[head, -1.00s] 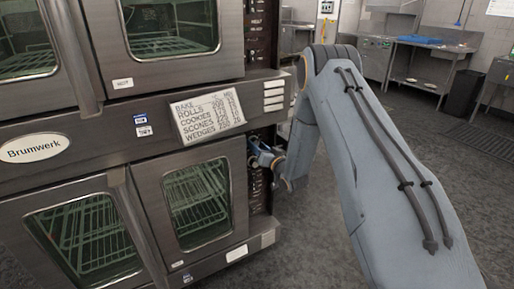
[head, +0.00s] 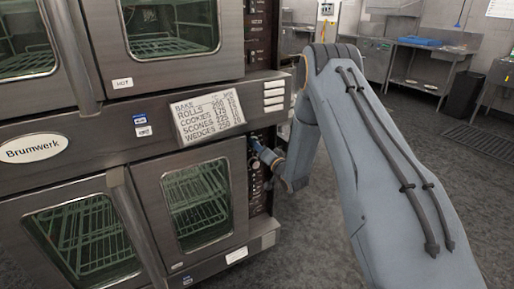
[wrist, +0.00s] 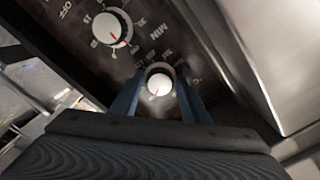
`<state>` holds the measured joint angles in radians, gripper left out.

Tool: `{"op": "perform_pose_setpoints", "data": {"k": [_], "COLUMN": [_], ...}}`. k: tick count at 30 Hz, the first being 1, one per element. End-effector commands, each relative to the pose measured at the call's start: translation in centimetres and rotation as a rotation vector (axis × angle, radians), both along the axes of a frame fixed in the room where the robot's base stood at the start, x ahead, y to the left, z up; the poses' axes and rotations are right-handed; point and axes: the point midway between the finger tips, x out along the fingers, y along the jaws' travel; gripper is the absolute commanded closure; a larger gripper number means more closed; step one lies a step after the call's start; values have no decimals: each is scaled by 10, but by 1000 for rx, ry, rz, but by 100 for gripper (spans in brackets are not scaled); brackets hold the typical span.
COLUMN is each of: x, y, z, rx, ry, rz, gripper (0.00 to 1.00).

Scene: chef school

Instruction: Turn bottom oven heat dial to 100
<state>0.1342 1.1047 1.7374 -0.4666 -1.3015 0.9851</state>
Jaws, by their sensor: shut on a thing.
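The bottom oven (head: 200,200) stands at the left in the head view, with its dark control panel (head: 259,205) on its right edge. In the wrist view, my gripper (wrist: 160,88) has its blue fingers on both sides of a white-faced heat dial (wrist: 159,83), with a °C mark beside it. The gripper is shut on this dial. A small reddish pointer shows near the dial's lower edge; the numbers around it are too blurred or covered to read. In the head view, my gripper (head: 257,146) is at the upper part of the panel, and the dial is hidden.
A timer dial (wrist: 112,27) marked MIN sits beside the heat dial. A metal edge (wrist: 225,50) runs close along the panel in the wrist view. A baking chart (head: 208,117) hangs above the lower oven. Open floor (head: 320,235) lies to the right of the ovens.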

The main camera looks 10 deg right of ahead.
Motion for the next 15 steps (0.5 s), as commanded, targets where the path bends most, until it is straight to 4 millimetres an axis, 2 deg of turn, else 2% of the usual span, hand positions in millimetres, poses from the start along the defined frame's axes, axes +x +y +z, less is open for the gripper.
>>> {"op": "perform_pose_setpoints", "data": {"k": [6, 7, 8, 15], "x": [1, 1, 1, 0], "y": [-1, -1, -1, 0], "z": [1, 1, 1, 0], "rx": [0, 0, 0, -1], "ry": [-2, -2, -2, -1], "rz": [-2, -2, -2, -1], "gripper": [81, 55, 50, 48]}}
